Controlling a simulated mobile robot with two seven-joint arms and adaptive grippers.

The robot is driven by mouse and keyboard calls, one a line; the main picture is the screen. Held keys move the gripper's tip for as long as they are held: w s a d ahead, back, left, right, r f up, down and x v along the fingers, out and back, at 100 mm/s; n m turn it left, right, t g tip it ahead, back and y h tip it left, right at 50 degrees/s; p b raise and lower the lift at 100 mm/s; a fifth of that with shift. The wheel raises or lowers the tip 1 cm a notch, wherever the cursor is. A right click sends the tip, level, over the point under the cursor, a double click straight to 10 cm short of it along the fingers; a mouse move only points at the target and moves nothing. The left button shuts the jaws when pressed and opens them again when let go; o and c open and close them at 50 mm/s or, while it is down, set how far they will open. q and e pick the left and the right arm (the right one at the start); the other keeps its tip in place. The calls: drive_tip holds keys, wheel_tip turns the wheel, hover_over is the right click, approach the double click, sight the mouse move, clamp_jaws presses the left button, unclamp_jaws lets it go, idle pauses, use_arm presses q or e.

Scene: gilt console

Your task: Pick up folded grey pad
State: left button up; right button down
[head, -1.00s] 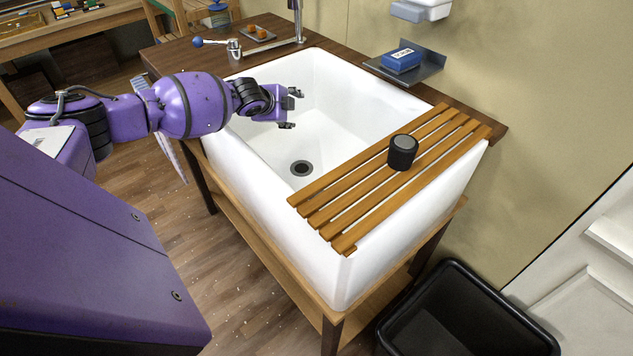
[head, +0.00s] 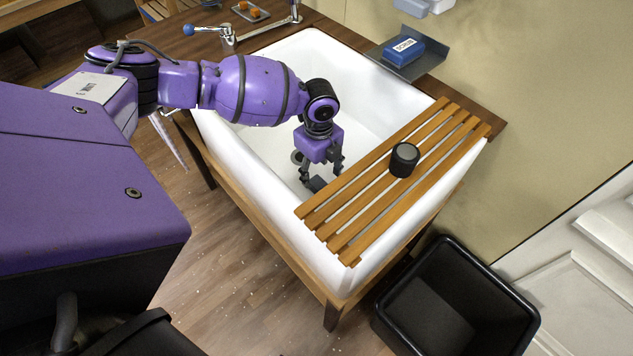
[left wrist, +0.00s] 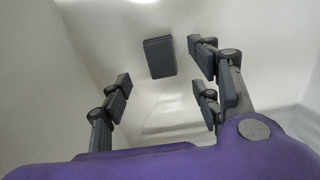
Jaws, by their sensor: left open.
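The folded grey pad (left wrist: 159,57) is a small dark grey block lying on the white sink floor, ahead of the open fingers in the left wrist view. In the head view the pad (head: 317,184) shows partly, low in the basin near the slatted rack. My left gripper (head: 322,174) points down into the basin above the pad, with its fingers apart. In the left wrist view the fingers stand to both sides, with nothing between them. My right gripper is not in view.
The white sink (head: 225,150) has high walls around the gripper. A wooden slatted rack (head: 362,215) spans its near right side, with a black cylinder (head: 404,160) on it. A blue box (head: 404,51) sits on a wall shelf. A black bin (head: 505,300) stands below right.

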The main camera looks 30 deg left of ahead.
sight(318, 183)
use_arm(q)
wheel_tip(318, 183, down, 6)
drive_tip(key=shift+w+r, duration=0.1)
drive_tip(key=c, duration=0.9)
